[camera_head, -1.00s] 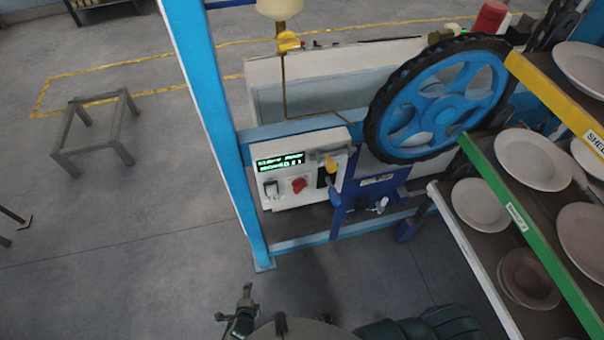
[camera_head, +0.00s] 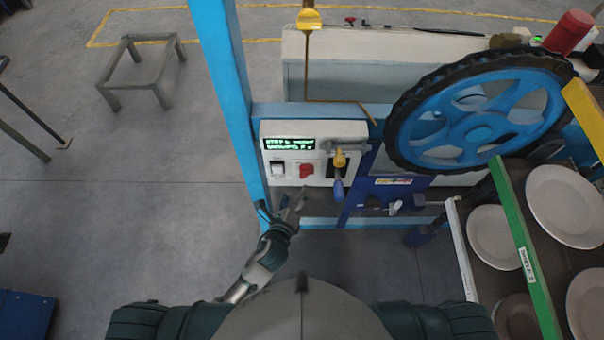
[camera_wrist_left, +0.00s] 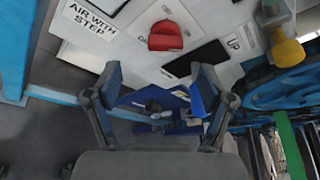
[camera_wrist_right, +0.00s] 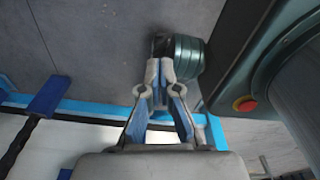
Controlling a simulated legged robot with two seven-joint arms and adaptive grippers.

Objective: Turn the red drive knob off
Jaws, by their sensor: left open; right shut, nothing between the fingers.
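The red drive knob (camera_head: 306,171) sits on the white control panel (camera_head: 318,181), below a small green-lit display (camera_head: 289,144). It also shows in the left wrist view (camera_wrist_left: 165,36), beyond the fingertips and near the top. My left gripper (camera_head: 291,204) is open just below the panel, apart from the knob. In the left wrist view its two fingers (camera_wrist_left: 158,84) stand wide with nothing between them. My right gripper (camera_wrist_right: 165,68) is shut and empty in the right wrist view, and it is not seen in the head view.
A white rocker switch (camera_head: 277,168) is left of the knob; a yellow-and-blue lever (camera_head: 339,172) is right of it. A blue post (camera_head: 222,75) stands left of the panel. A large blue wheel (camera_head: 478,110) and shelves of plates (camera_head: 565,205) are at right.

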